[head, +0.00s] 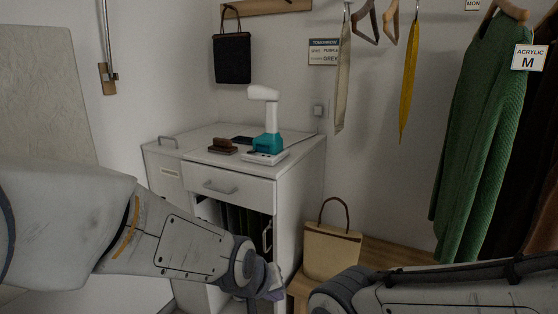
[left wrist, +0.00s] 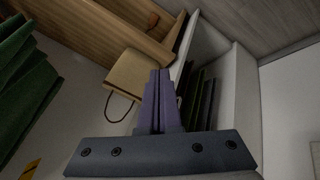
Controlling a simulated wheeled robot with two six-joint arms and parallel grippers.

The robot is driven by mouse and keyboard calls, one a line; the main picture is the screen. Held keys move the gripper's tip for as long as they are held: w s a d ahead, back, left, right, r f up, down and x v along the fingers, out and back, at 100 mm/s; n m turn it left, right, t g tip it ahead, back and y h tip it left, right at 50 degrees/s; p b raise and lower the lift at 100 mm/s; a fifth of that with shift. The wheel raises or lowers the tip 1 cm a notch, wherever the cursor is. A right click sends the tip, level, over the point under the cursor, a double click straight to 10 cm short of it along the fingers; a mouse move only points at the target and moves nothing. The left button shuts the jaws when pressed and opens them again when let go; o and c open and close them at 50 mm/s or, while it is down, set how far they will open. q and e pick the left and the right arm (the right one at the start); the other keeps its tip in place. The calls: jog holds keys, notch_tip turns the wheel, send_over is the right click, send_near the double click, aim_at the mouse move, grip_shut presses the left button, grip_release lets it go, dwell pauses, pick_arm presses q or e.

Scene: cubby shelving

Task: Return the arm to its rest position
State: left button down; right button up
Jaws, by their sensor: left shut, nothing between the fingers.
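My left arm (head: 170,240) reaches in from the left across the front of the white cabinet (head: 165,160). Its gripper (head: 272,288) is low in front of the cabinet, partly cut by the bottom edge. In the left wrist view the two purple fingers (left wrist: 160,98) lie together, shut and empty. My right arm (head: 450,295) crosses the lower right corner; its gripper is out of view.
A beige handbag (head: 331,250) stands on a wooden bench (head: 385,254) close to my left gripper. The cabinet holds a teal and white device (head: 267,143) on top, and dark upright items (left wrist: 202,100) inside. A green sweater (head: 480,130) hangs at right.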

pick_arm(q)
jog(key=s+a+m+g+y, duration=0.1)
jog(key=s+m+g, duration=0.15)
jog(key=s, duration=0.45)
jog(key=s+a+m+g, duration=0.1)
jog(key=s+a+m, duration=0.1)
jog(key=s+m, duration=0.35)
jog(key=s+a+m+g+y, duration=0.1)
jog(key=s+m+g, duration=0.1)
jog(key=s, duration=0.7)
notch_tip(320, 180, up, 24)
jog(key=w+p, duration=0.1)
jog(key=p, duration=2.3)
jog(key=shift+f+n+p, duration=0.15)
jog(key=shift+n+p, duration=0.15)
jog(key=shift+p, duration=0.05)
jog(key=shift+d, duration=0.1)
